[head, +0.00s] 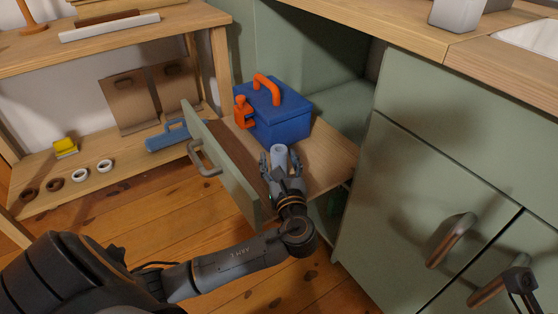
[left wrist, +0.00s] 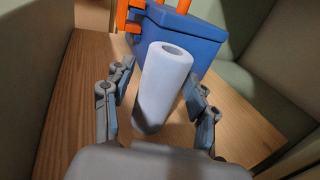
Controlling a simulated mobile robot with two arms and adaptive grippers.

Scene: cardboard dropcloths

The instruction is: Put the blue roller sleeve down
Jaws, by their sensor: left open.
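The roller sleeve (head: 279,154) looks pale bluish white, a hollow cylinder. It stands roughly upright at the wooden pull-out board (head: 326,161), in front of the blue toolbox. In the left wrist view the sleeve (left wrist: 163,84) is between the fingers, its open end up. My left gripper (head: 281,168) is open, with one finger on each side of the sleeve; the left wrist view (left wrist: 160,110) shows gaps beside it. Whether its base touches the board is hard to tell. A dark part at the lower right (head: 522,281) may be my right gripper; its jaws are unclear.
The blue toolbox (head: 277,115) with orange handle stands on the board just behind the sleeve. The green front panel (head: 222,160) with a handle borders the board on the left. Green cabinets (head: 420,185) stand close on the right.

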